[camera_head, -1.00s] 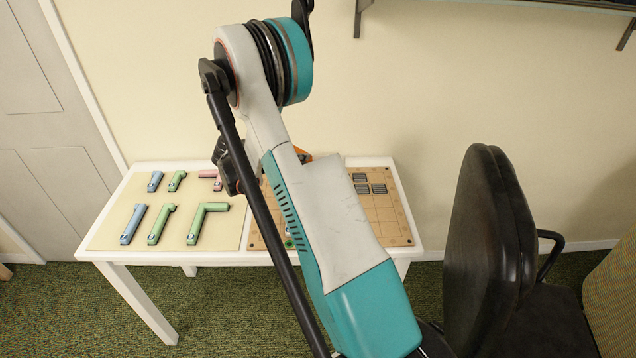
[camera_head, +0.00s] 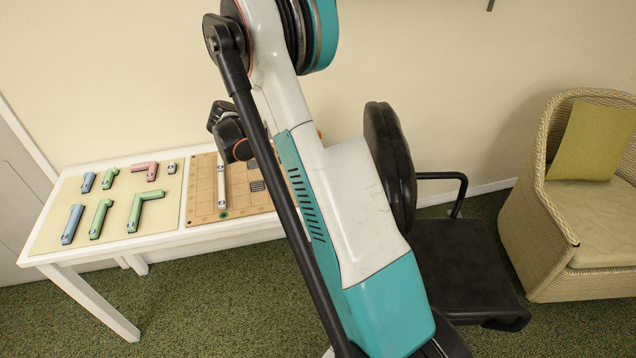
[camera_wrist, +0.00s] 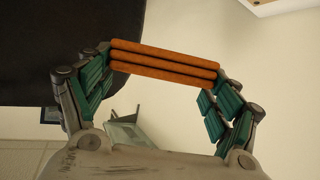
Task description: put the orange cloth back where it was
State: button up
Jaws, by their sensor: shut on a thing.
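The orange cloth (camera_wrist: 165,63) shows in the wrist view as a folded bundle of stacked layers. My gripper (camera_wrist: 163,72) is shut on it, with one finger at each end. The cloth is held up in the air, and nothing visible supports it from below. In the head view my own arm hides the gripper and nearly all of the cloth.
A white table (camera_head: 160,240) stands at left with blue, green and pink pieces and a gridded board (camera_head: 203,190). A black chair (camera_head: 455,262) is partly behind my arm. A wicker armchair (camera_head: 535,225) with a yellow-green cushion (camera_head: 592,140) stands at right.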

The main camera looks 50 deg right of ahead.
notch_tip(320, 180, down, 19)
jog(key=b, duration=0.6)
jog(key=shift+f+b, duration=0.2)
jog(key=shift+b, duration=0.15)
jog(key=shift+f, duration=0.1)
jog(key=o, duration=1.1)
